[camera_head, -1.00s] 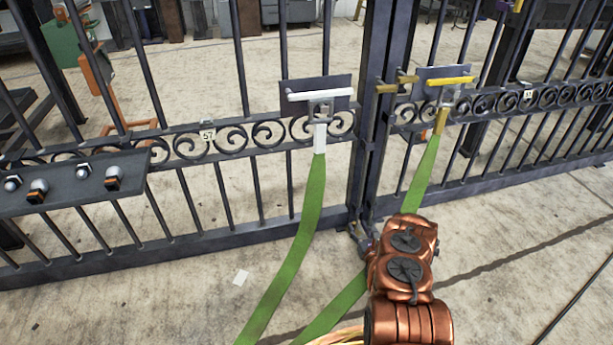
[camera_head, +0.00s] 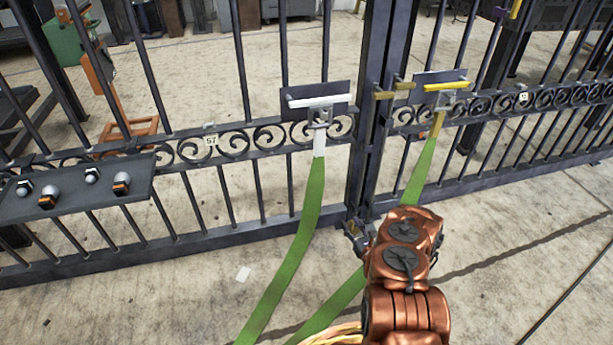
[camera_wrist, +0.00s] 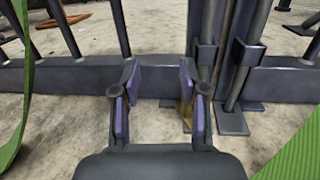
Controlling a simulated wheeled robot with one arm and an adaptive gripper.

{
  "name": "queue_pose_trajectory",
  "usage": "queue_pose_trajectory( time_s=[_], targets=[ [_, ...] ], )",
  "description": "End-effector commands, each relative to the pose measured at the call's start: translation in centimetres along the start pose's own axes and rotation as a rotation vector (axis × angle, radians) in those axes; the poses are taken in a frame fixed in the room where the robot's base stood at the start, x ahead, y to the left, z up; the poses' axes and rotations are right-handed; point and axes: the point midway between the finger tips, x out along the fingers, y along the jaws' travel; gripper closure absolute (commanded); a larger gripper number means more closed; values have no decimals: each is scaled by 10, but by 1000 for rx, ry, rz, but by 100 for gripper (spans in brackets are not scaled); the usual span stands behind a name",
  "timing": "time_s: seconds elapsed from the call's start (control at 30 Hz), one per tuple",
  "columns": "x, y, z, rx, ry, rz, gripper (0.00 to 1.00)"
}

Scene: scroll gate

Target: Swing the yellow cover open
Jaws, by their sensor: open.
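A yellow bar (camera_head: 446,86) sits across a dark plate on the right gate leaf, with a yellow piece (camera_head: 438,123) hanging below it and a green strap (camera_head: 421,170) running down. I cannot tell which yellow part is the cover. My gripper (camera_wrist: 159,100) is open and empty in the wrist view, low before the gate's bottom rail (camera_wrist: 60,77). A small brass-coloured piece (camera_wrist: 185,114) shows beside its right finger, low by the gate posts. The yellow bar is out of the wrist view.
A matching white bar (camera_head: 320,101) with its own green strap (camera_head: 303,230) is on the left leaf. Dark posts (camera_head: 376,120) stand between the leaves. A shelf with several knobs (camera_head: 75,190) hangs at left. Straps flank my gripper. Concrete floor (camera_head: 190,290) is open in front.

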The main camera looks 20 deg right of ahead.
Motion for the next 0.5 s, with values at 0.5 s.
queue_pose_trajectory(
  time_s=[0.5],
  targets=[
    [35, 43, 65, 18, -50, 127, 56]
  ],
)
